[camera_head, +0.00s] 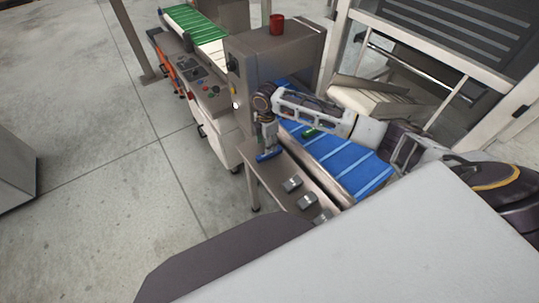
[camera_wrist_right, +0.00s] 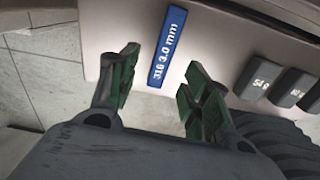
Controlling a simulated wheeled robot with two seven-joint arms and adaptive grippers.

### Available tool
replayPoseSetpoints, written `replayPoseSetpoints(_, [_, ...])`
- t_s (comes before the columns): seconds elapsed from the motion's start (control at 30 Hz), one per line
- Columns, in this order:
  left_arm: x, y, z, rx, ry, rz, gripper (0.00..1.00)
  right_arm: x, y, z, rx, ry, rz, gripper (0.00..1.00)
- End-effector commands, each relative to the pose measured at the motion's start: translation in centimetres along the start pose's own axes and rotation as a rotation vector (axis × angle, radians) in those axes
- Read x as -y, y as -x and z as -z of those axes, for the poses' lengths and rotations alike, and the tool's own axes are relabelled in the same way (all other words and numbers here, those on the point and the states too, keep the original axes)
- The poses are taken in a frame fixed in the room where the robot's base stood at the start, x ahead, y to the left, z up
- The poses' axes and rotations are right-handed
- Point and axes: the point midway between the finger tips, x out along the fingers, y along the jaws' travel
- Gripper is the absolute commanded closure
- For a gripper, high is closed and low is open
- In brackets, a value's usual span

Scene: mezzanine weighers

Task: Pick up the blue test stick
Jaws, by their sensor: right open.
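The blue test stick (camera_wrist_right: 167,47), marked "316 3.0 mm", lies flat on a narrow metal shelf (camera_wrist_right: 112,14). In the head view the stick (camera_head: 268,156) is at the shelf's far left end. My right gripper (camera_wrist_right: 162,72) is open and empty. Its two green-padded fingers stand apart on either side of the stick's near end in the wrist picture; contact is not visible. In the head view my right gripper (camera_head: 267,138) points down just above the stick, coming from the right across the conveyor. My left gripper is not in view.
Grey weight blocks (camera_head: 292,184) stand on the same shelf, nearer me; they show at the right in the wrist view (camera_wrist_right: 262,77). A blue conveyor belt (camera_head: 350,165) with a green item (camera_head: 309,132) runs alongside. A metal cabinet (camera_head: 275,55) rises behind. Open floor lies left.

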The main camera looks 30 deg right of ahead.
Motion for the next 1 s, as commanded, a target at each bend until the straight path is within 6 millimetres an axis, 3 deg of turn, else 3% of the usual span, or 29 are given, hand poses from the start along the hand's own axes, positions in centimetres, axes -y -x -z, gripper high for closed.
replayPoseSetpoints(0.13, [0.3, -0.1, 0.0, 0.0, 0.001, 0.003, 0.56, 0.0, -0.9, 0.0, 0.0, 0.0, 0.0, 0.52])
replayPoseSetpoints(0.57, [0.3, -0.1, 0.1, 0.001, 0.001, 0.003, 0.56, 0.0, -1.2, 0.0, 0.0, 0.0, 0.0, 0.52])
replayPoseSetpoints(1.0, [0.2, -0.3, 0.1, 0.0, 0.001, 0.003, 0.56, 0.4, -5.4, 0.2, 0.001, 0.0, 0.001, 0.52])
